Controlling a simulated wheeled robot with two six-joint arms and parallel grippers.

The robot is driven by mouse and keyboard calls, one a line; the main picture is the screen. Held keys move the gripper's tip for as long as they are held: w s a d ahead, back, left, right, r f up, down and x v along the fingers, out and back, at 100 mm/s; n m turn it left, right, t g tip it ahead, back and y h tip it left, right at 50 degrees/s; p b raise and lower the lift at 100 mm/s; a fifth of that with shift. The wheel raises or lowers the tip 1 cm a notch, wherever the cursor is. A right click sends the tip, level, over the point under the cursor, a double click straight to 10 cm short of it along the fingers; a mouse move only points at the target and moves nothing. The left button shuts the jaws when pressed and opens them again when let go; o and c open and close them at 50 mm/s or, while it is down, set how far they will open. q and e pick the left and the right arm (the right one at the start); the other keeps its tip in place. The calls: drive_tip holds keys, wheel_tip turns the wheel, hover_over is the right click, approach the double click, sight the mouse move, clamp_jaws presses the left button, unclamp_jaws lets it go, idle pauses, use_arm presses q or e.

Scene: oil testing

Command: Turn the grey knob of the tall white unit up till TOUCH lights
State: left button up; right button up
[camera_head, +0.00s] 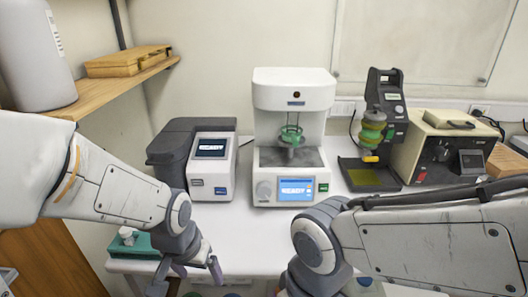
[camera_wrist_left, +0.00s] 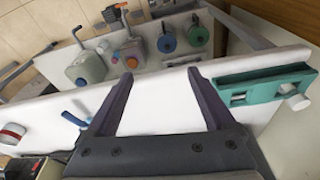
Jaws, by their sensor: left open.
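The tall white unit (camera_head: 294,90) stands at the middle back of the white table in the head view. Its grey knob (camera_head: 264,190) is on the lower front, left of the blue screen (camera_head: 296,190), which reads READY. No lit TOUCH shows. My left gripper (camera_head: 187,280) is open and empty at the table's front left edge, well short of the knob. In the left wrist view its two fingers (camera_wrist_left: 159,76) are spread over the table edge. My right arm (camera_head: 430,235) crosses the lower right; its gripper is out of the picture.
A smaller white and dark grey device (camera_head: 212,165) stands left of the unit. A black stand (camera_head: 386,95) and a beige box (camera_head: 440,150) are to the right. A teal holder (camera_wrist_left: 262,85) lies near my left gripper. Bare table (camera_head: 225,235) lies before the unit.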

use_arm(q)
wheel_tip(320, 180, up, 6)
drive_tip(key=w+a+r+p, duration=0.1)
drive_tip(key=w+p, duration=0.2)
drive_tip(key=p, duration=0.2)
wheel_tip(320, 180, up, 2)
drive_tip(key=n+t+p, duration=0.2)
drive_tip(key=p, duration=0.3)
hover_over(264, 188)
drive_tip(key=s, duration=0.4)
drive_tip(key=p+x, duration=0.1)
drive_tip(key=x, duration=0.3)
drive_tip(key=p+x, duration=0.1)
drive_tip(key=x, duration=0.3)
drive_tip(key=shift+w+a, duration=0.25)
drive_tip(key=shift+x, duration=0.85)
use_arm(e)
wheel_tip(264, 188, up, 15)
